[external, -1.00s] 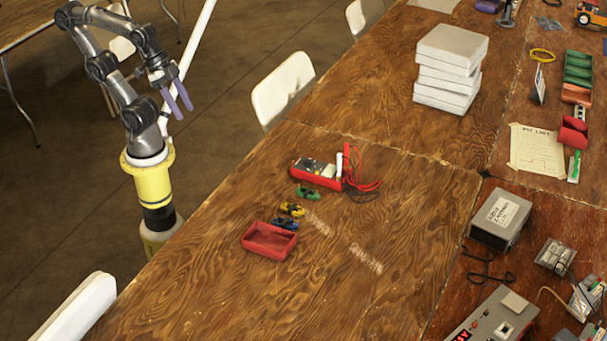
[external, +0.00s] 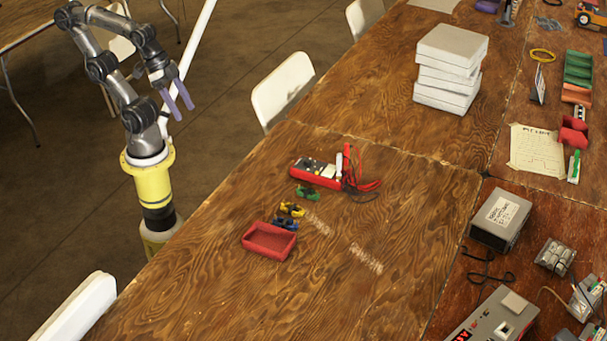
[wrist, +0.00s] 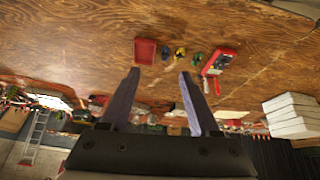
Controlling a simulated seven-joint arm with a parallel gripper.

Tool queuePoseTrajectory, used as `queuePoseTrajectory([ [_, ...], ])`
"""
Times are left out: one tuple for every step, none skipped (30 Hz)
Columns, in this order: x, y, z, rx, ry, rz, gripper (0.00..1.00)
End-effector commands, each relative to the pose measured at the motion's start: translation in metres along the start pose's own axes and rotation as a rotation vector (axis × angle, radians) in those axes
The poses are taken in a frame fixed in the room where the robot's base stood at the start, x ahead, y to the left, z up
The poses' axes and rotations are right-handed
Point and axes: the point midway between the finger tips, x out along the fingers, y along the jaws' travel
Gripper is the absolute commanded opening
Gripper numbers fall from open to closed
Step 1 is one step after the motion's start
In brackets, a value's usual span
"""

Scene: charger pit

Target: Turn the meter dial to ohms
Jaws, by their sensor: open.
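The meter (external: 318,172) is a red-cased box with a dark face, lying on the wooden table, with red and black leads at its right end. It also shows in the wrist view (wrist: 220,62) at upper right. Its dial is too small to make out, so its setting cannot be told. My gripper (external: 183,106) is open and empty, raised to the left of the table and well apart from the meter. Its two purple fingers (wrist: 158,75) spread apart in the wrist view.
Green (external: 307,192), yellow (external: 291,209) and blue (external: 285,224) small items lie in a row beside the meter, by a red tray (external: 262,250). White boxes (external: 450,60) are stacked farther back. A grey box (external: 500,218) stands at right. The table's front is clear.

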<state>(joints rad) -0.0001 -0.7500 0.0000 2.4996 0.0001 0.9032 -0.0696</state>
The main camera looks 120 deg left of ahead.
Motion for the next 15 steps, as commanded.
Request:
queuePoseTrajectory([
  [-0.003,0.000,-0.004,-0.042,0.009,0.001,0.63],
  [-0.007,0.001,-0.009,-0.073,0.022,0.002,0.63],
  [-0.013,0.001,-0.018,-0.120,0.039,0.005,0.63],
  [-0.016,0.002,-0.026,-0.158,0.044,0.006,0.63],
  [-0.019,0.002,-0.035,-0.199,0.046,0.006,0.63],
  [-0.021,0.001,-0.048,-0.258,0.046,0.002,0.63],
  [-0.022,-0.001,-0.056,-0.296,0.044,-0.002,0.63],
  [-0.022,-0.002,-0.064,-0.332,0.042,-0.005,0.63],
  [-0.022,-0.004,-0.075,-0.379,0.038,-0.012,0.63],
  [-0.022,-0.006,-0.083,-0.415,0.034,-0.017,0.63],
  [-0.021,-0.008,-0.092,-0.450,0.029,-0.023,0.63],
  [-0.018,-0.012,-0.103,-0.499,0.022,-0.032,0.63],
  [-0.016,-0.015,-0.112,-0.536,0.017,-0.039,0.63],
  [-0.013,-0.018,-0.121,-0.574,0.010,-0.048,0.63],
  [-0.008,-0.024,-0.133,-0.629,0.000,-0.060,0.63],
])
